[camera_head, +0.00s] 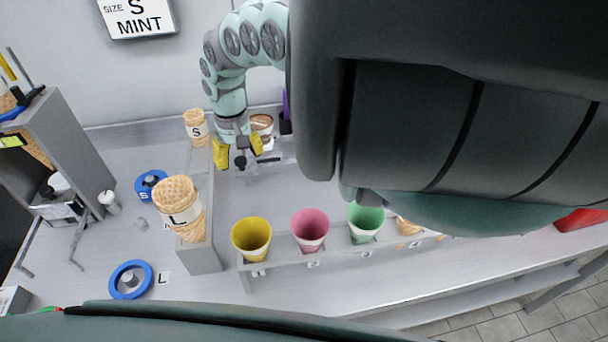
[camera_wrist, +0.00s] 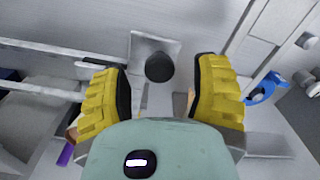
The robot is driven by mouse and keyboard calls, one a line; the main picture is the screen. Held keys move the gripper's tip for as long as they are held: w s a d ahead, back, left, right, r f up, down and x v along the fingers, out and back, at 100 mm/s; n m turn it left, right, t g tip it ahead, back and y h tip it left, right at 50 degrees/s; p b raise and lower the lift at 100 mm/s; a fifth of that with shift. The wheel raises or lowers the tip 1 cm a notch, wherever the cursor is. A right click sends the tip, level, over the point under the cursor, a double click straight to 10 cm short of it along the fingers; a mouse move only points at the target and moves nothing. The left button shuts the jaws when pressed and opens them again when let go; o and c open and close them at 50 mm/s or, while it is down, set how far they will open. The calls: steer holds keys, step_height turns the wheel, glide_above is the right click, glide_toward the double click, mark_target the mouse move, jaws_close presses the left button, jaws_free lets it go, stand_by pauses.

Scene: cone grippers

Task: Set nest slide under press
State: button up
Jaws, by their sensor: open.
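My gripper (camera_head: 238,149) is open, its yellow fingers pointing down over the back of the counter. In the wrist view it (camera_wrist: 162,92) is spread with a gap on each side of a round black knob (camera_wrist: 159,67). The knob is on a pale grey bracket-like plate (camera_wrist: 150,46) and also shows in the head view (camera_head: 240,161). I cannot tell for sure whether this is the nest slide. A tall grey stand (camera_head: 78,130) at the left may be the press. A blue ring marked S (camera_head: 150,184) and a larger blue ring (camera_head: 130,280) beside an L label lie on the counter.
Waffle cones marked S (camera_head: 196,127) and L (camera_head: 180,208) stand on a grey rail. Yellow (camera_head: 251,238), pink (camera_head: 310,229) and green (camera_head: 365,221) cups sit in the front rack. A brown-and-white cup (camera_head: 262,127) stands behind my gripper. My dark body hides the right side.

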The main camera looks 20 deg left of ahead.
steer(key=shift+f, duration=0.6)
steer(key=shift+o, duration=0.3)
jaws_close()
